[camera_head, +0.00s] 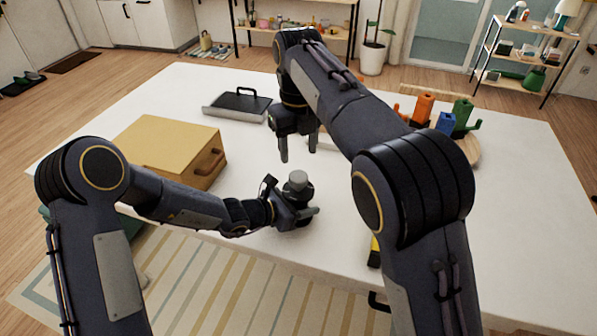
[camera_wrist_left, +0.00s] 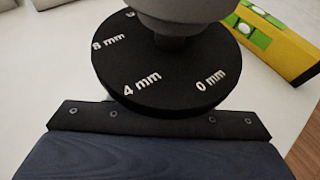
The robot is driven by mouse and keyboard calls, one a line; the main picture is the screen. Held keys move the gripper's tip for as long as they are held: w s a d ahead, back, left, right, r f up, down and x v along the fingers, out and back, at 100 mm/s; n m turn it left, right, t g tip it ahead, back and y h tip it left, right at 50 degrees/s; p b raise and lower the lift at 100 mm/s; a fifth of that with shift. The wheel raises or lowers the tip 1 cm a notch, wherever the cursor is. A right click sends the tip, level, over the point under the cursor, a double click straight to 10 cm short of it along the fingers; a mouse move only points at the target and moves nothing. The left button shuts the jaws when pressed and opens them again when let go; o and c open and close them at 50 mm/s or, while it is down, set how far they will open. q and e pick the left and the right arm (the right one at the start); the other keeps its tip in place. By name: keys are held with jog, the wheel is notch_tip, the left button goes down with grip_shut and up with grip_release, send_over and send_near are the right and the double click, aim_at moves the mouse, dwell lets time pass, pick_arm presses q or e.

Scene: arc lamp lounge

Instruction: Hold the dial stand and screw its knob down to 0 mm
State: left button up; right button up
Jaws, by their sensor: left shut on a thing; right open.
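The dial stand (camera_wrist_left: 185,85) is a black round disc with white marks "8 mm", "4 mm" and "0 mm", partly legible in the left wrist view. Its grey knob (camera_head: 298,178) stands upright on top, and its lower part shows in the left wrist view (camera_wrist_left: 180,12). My left gripper (camera_head: 303,212) is shut on the dial stand at the table's near side. My right gripper (camera_head: 298,152) is open and empty, pointing down behind the knob and apart from it. Any pointer on the knob is not visible.
A wooden box (camera_head: 165,145) stands left on the white table (camera_head: 330,235). A black tray (camera_head: 240,104) lies behind it. Orange, blue and green pieces (camera_head: 445,118) stand at the right. A yellow-green level (camera_wrist_left: 275,38) lies near the stand.

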aim_at(298, 175)
notch_tip(298, 175, down, 8)
jog(key=shift+r, duration=0.2)
jog(key=shift+c, duration=0.4)
jog(key=c, duration=0.6)
